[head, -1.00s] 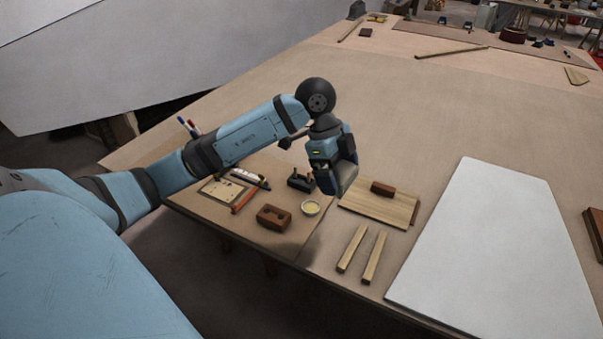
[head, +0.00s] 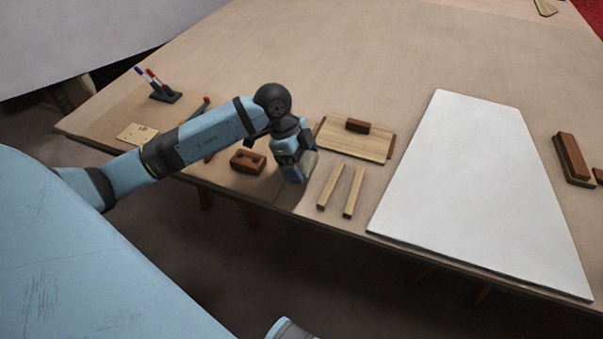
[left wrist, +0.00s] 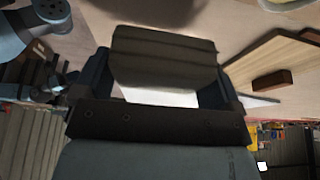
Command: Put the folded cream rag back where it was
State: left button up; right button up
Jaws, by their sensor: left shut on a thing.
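My left gripper (head: 299,176) is shut on the folded cream rag (head: 309,163), which is mostly hidden in the head view. In the left wrist view the rag (left wrist: 165,58) spans the space between the fingers as a grey-beige, layered bundle in shadow. The gripper hangs over the near part of the bench, just left of two pale wood strips (head: 343,190) and right of a brown block with holes (head: 247,161). I cannot tell how high the rag is above the bench. My right gripper is not in view.
A pale board (head: 352,143) with a brown block (head: 357,126) on it lies behind the strips. A large white panel (head: 475,190) covers the bench on the right. A pen holder (head: 165,95) and a small tan card (head: 137,133) are at the left.

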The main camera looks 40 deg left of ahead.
pick_arm(q)
jog(key=shift+f+b, duration=0.3)
jog(key=shift+f, duration=1.75)
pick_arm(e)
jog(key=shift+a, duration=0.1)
pick_arm(q)
jog(key=shift+f, duration=0.15)
jog(key=o, duration=0.5)
jog(key=shift+o, duration=0.2)
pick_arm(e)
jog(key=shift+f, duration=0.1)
pick_arm(q)
jog(key=p+v, duration=0.2)
jog(key=v, duration=1)
jog(key=shift+r, duration=0.2)
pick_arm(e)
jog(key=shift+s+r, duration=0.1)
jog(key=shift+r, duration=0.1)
